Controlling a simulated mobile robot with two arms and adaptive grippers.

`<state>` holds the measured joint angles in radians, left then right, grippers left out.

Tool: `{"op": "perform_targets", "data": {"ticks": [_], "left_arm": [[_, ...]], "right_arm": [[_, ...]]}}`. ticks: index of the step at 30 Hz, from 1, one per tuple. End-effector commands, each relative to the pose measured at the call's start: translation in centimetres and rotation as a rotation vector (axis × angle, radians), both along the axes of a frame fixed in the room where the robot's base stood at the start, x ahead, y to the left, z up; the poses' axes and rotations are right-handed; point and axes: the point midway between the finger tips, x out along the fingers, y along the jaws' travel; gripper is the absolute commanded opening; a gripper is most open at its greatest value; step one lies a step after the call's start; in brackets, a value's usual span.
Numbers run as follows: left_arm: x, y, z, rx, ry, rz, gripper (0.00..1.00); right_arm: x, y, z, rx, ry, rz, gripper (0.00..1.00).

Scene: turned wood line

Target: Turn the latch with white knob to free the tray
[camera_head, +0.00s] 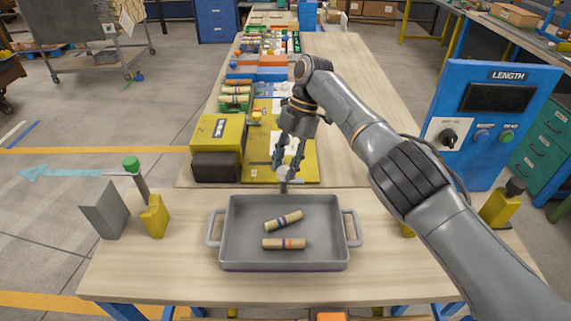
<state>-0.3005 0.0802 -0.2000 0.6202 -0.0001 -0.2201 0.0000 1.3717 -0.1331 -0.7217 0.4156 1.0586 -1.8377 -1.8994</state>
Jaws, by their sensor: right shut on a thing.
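The grey tray (232,258) with two side handles lies on the near part of the wooden table, holding two turned wood pieces. The latch with the white knob (284,174) stands upright just behind the middle of the tray's far rim. My right gripper (286,171) comes down from above and is shut on the white knob; its fingers partly hide the knob. My left gripper is not in view.
A green-knobbed post (131,164), a grey plate (105,211) and a yellow block (155,216) stand left of the tray. A yellow machine (217,135) is behind, and a blue LENGTH panel (480,150) stands right.

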Motion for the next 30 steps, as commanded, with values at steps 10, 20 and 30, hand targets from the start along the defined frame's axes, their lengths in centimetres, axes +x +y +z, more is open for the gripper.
{"op": "perform_targets", "data": {"ticks": [10,20,30], "left_arm": [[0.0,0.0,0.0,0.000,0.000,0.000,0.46],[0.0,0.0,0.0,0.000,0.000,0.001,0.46],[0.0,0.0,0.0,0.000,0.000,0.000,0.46]], "right_arm": [[-0.1,0.0,-0.1,-0.001,0.002,0.000,0.56],[0.0,0.1,2.5,0.002,-0.002,0.000,0.56],[0.0,0.0,8.6,-0.001,0.001,-0.001,0.56]]}}
